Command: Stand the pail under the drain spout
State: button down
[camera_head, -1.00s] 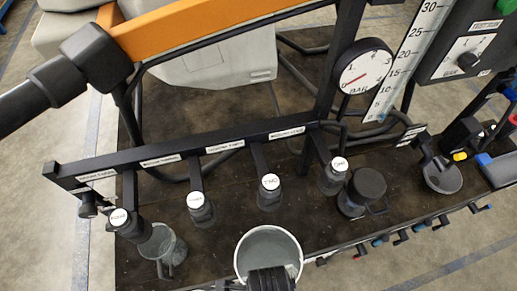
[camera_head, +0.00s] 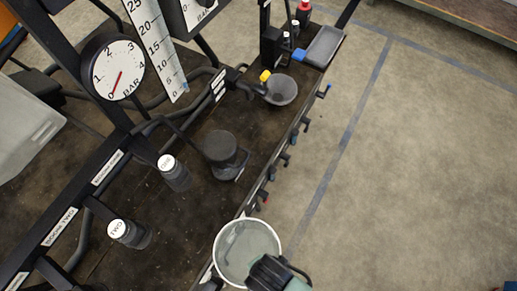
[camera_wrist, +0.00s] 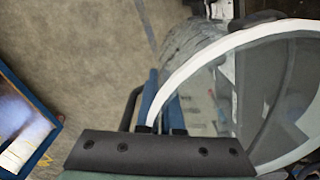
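The pail (camera_head: 222,262), a pale see-through bucket with a white rim, is at the bottom middle of the head view, beside the bench's front edge. It looks upright and empty. My gripper (camera_head: 268,272) is at its right side, shut on it. The wrist view shows the pail's white rim (camera_wrist: 200,57) large at right, with the gripper (camera_wrist: 162,95) against its side; the fingertips are partly hidden. I cannot make out which fitting is the drain spout.
A black lidded pot (camera_head: 222,148) stands on the dark bench (camera_head: 185,215). Farther along are a grey bowl (camera_head: 281,90) beside a yellow-tipped fitting (camera_head: 265,76), and a grey tray (camera_head: 323,45). Small levers line the front edge. Open floor (camera_head: 420,170) lies to the right.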

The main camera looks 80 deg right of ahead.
aim_at(267, 140)
jog(key=k+l+u, duration=0.1)
jog(key=l, duration=0.3)
jog(key=k+l+u, duration=0.1)
jog(key=l, duration=0.25)
jog(key=k+l+u, duration=0.1)
jog(key=k+l, duration=0.15)
jog(key=l, duration=0.15)
jog(key=k+l+u, duration=0.1)
jog(key=l, duration=0.25)
jog(key=k, duration=0.1)
